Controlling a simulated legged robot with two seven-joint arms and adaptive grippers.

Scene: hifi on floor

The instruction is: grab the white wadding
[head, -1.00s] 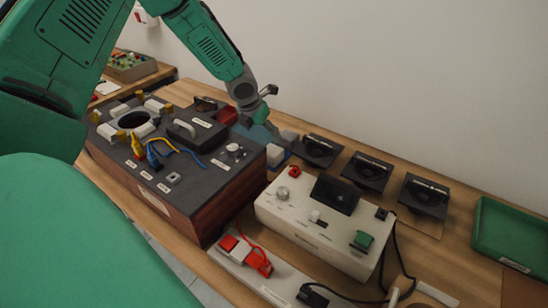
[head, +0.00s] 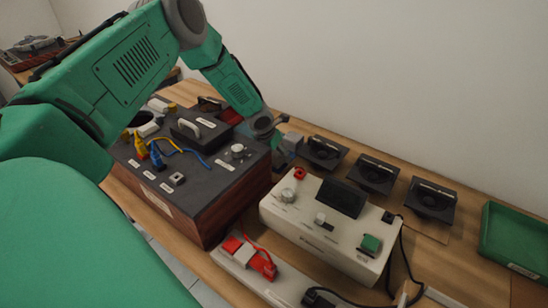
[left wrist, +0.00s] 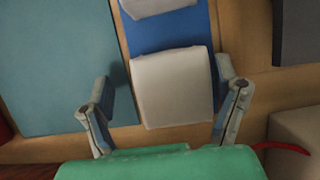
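The white wadding (left wrist: 172,88) is a soft, off-white block on a blue strip (left wrist: 165,30) in the left wrist view. A second white piece (left wrist: 155,5) lies farther up the same strip, cut by the top edge. My left gripper (left wrist: 165,112) is open, with one finger on each side of the nearer block. A gap shows at the left finger; the right finger is close to the block's edge, and contact cannot be told. In the head view my left gripper (head: 281,152) is down behind the dark box and largely hides the wadding. My right gripper is not in view.
A dark wooden box (head: 215,180) with cables stands left of the gripper, and a white control unit (head: 310,238) stands in front. Several black fan-like units (head: 375,172) line the wall side. A green tray (head: 517,240) is at far right. A teal panel (left wrist: 55,65) lies beside the strip.

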